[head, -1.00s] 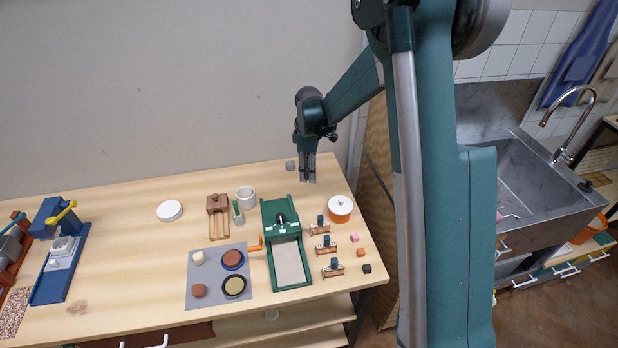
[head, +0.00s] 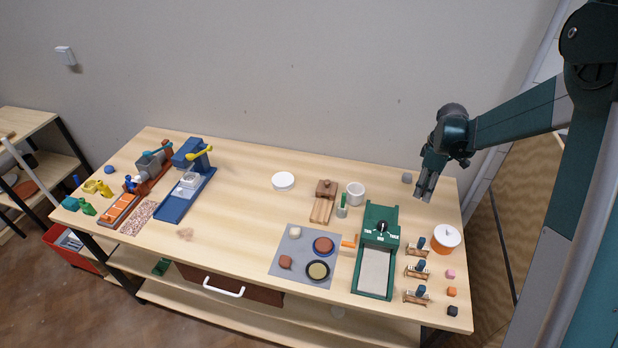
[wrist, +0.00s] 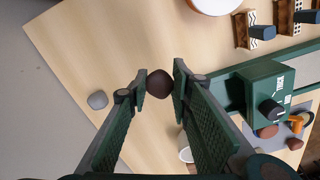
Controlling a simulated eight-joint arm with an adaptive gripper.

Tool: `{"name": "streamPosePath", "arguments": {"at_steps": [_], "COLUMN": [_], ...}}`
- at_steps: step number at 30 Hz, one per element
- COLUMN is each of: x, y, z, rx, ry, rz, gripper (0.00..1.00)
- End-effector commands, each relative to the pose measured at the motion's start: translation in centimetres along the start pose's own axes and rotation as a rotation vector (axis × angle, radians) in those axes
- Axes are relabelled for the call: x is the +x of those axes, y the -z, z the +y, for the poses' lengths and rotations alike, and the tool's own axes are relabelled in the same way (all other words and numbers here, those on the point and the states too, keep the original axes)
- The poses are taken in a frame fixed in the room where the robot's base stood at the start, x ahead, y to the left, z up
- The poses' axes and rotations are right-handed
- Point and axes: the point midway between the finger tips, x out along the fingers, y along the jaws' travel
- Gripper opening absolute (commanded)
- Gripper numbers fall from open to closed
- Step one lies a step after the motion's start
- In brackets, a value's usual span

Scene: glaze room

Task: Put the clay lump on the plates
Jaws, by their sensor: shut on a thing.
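My gripper (head: 424,196) is over the back right of the table, pointing down. In the wrist view my gripper (wrist: 160,84) is shut on a dark brown clay lump (wrist: 159,84), held between the fingertips. I cannot make out the held lump in the head view. Two round plates stand on a grey mat (head: 287,263) at the front middle: a blue plate (head: 315,249) with a reddish-brown disc on it, and a dark-rimmed plate (head: 308,271) with a beige disc. The mat also bears a small brown lump (head: 285,262) and a cream lump (head: 295,231).
A green press (head: 381,222) stands between my gripper and the mat. A white cup (head: 355,192), a wooden tool (head: 323,207) and an orange-and-white pot (head: 445,240) are nearby. A grey lump (head: 407,178) lies beside my gripper. Small wooden stands line the right side.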

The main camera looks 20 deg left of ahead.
Motion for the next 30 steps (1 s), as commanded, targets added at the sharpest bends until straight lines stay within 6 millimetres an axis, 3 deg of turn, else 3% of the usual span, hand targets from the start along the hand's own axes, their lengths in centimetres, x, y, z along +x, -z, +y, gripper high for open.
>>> {"name": "streamPosePath", "arguments": {"at_steps": [5, 11, 20, 30], "x": [-0.1, -0.4, -1.1, -1.9], "y": [1.7, 5.8, 15.1, 26.0], "z": [0.0, -0.1, -1.1, -4.0], "rx": [-0.004, -0.008, -0.015, -0.021], "ry": [0.0, 0.0, 0.001, 0.001], "rz": [0.0, 0.0, 0.0, 0.0], "gripper": [0.1, 0.1, 0.1, 0.1]}}
